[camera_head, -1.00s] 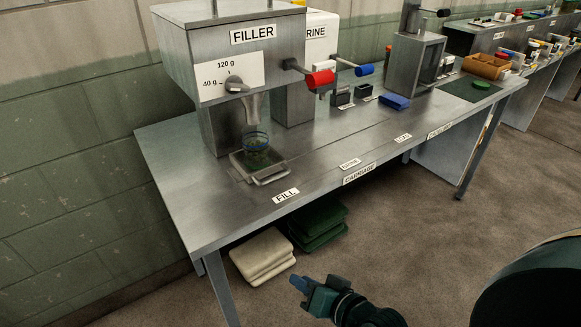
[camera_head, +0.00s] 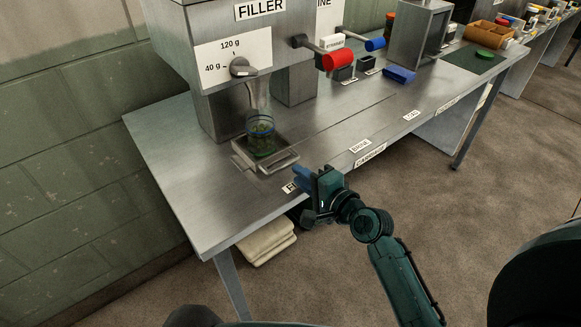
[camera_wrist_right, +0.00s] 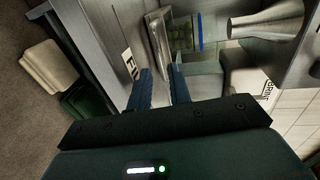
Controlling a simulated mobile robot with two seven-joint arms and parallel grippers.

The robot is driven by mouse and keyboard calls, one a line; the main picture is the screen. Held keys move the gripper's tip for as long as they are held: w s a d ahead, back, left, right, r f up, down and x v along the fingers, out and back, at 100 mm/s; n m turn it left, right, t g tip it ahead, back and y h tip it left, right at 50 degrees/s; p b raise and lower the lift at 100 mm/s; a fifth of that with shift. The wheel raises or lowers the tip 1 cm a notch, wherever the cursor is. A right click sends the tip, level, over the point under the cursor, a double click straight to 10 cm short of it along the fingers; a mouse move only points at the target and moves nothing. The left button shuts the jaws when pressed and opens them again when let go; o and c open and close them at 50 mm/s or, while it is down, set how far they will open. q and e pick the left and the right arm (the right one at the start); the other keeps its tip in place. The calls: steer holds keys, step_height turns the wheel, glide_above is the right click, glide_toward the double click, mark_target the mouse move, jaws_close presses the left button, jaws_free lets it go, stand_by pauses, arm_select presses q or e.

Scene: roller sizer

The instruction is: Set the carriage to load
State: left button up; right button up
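The carriage (camera_head: 239,163) is a metal tray with a handle (camera_head: 281,164) on its front side. It stands at the FILL label, under the filler's spout (camera_head: 258,95). A clear jar (camera_head: 261,139) with green contents and a blue band stands on it. My left gripper is not in view.
A track runs right along the bench (camera_head: 190,190) past the BRINE (camera_head: 360,146) and LOAD (camera_head: 412,115) labels. The filler has a red-ended lever (camera_head: 338,61); a blue-ended lever (camera_head: 374,44) is behind. Folded cloths (camera_head: 262,243) lie below the bench.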

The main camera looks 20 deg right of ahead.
mark_target(291, 178)
steer(key=shift+x, duration=2.4)
jaws_close()
